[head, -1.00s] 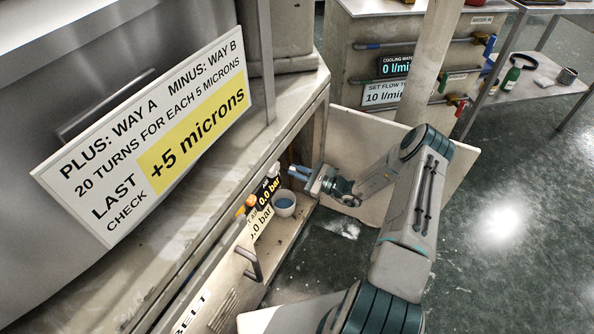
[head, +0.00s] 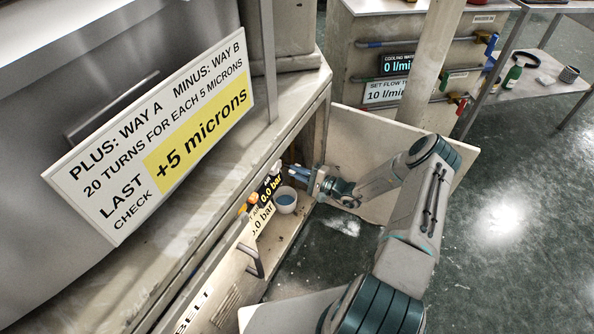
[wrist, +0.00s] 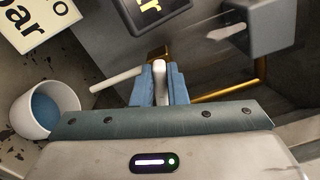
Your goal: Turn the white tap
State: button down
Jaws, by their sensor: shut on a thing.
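The white tap (wrist: 160,82) shows in the wrist view as a white handle on a brass fitting (wrist: 158,53). My gripper (wrist: 161,88) has its two blue fingers shut on this handle, one on each side. In the head view my gripper (head: 304,173) reaches into the open cabinet at the centre, near the pressure displays. The tap is too small and covered to make out there.
A white bowl (head: 286,200) with blue inside stands on the cabinet floor beside my gripper; it shows at left in the wrist view (wrist: 48,106). A thin white rod (wrist: 116,80) and a brass pipe (wrist: 226,92) flank the fingers. An open door panel (head: 400,140) stands behind my arm.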

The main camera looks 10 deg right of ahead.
jog(key=shift+f+n+p, duration=0.25)
jog(key=shift+n+p, duration=0.05)
jog(key=shift+n, duration=1.5)
jog(key=c, duration=1.4)
grip_release()
jog(key=shift+c, duration=0.2)
jog(key=p+v, duration=0.2)
jog(key=v, duration=1.2)
